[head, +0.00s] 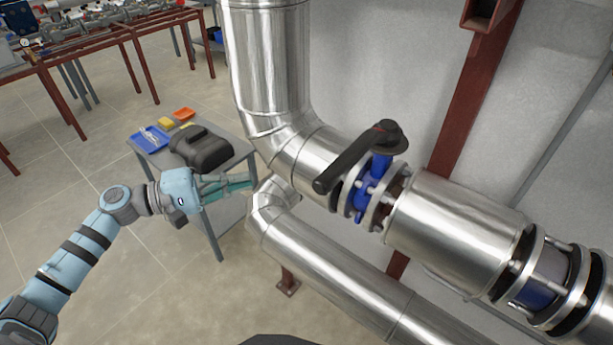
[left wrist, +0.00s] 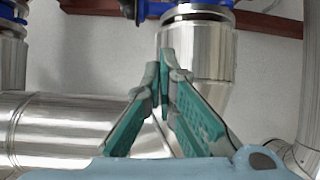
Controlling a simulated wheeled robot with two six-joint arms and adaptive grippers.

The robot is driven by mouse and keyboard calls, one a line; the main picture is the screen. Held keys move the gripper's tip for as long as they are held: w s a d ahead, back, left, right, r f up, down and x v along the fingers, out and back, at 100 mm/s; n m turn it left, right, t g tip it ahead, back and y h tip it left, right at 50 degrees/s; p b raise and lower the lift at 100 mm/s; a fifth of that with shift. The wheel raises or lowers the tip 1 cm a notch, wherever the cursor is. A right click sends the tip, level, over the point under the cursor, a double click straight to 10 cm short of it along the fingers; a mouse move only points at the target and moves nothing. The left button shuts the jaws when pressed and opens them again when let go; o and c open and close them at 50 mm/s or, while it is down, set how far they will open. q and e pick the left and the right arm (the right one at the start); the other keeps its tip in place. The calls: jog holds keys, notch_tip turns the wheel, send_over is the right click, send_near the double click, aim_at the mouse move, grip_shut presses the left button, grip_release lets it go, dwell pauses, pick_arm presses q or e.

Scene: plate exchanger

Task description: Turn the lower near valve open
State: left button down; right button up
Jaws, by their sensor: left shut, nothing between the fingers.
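A blue valve (head: 371,187) with a black lever handle (head: 350,160) sits in the upper silver pipe, right of centre in the head view. I cannot tell whether this is the lower near valve. My left gripper (head: 252,180) is left of the lever, apart from it, near the pipe bend. Its teal fingers are shut and empty; the fingertips (left wrist: 163,72) meet in the left wrist view. Blue valve parts (left wrist: 198,8) show at that view's top edge. My right gripper is not in view.
A lower silver pipe (head: 325,265) runs below the upper pipe (head: 450,225). A grey cart (head: 234,147) with a black case (head: 202,150) and small trays stands behind my left gripper. A red-brown post (head: 473,95) stands behind the valve.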

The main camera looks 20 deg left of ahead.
pick_arm(q)
jog(key=s+d+r+m+g+h, duration=0.2)
jog(key=s+d+r+h, duration=0.15)
jog(key=r, duration=0.45)
jog(key=p, duration=0.4)
send_near(362, 152)
jog(key=w+d, duration=0.1)
jog(key=d, duration=0.1)
jog(key=shift+w+a+r, duration=0.15)
jog(key=shift+w+a, duration=0.05)
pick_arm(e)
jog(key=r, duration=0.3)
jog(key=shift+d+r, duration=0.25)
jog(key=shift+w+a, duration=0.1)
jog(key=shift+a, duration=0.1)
pick_arm(q)
jog(key=shift+s+d+n+t+p, duration=0.1)
jog(key=shift+d+n+t+p, duration=0.05)
jog(key=shift+n+t+p, duration=0.35)
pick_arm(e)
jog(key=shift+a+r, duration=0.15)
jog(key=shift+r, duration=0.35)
pick_arm(q)
jog(key=shift+s+d+y, duration=0.1)
jog(key=shift+d+y, duration=0.05)
jog(key=shift+y, duration=0.1)
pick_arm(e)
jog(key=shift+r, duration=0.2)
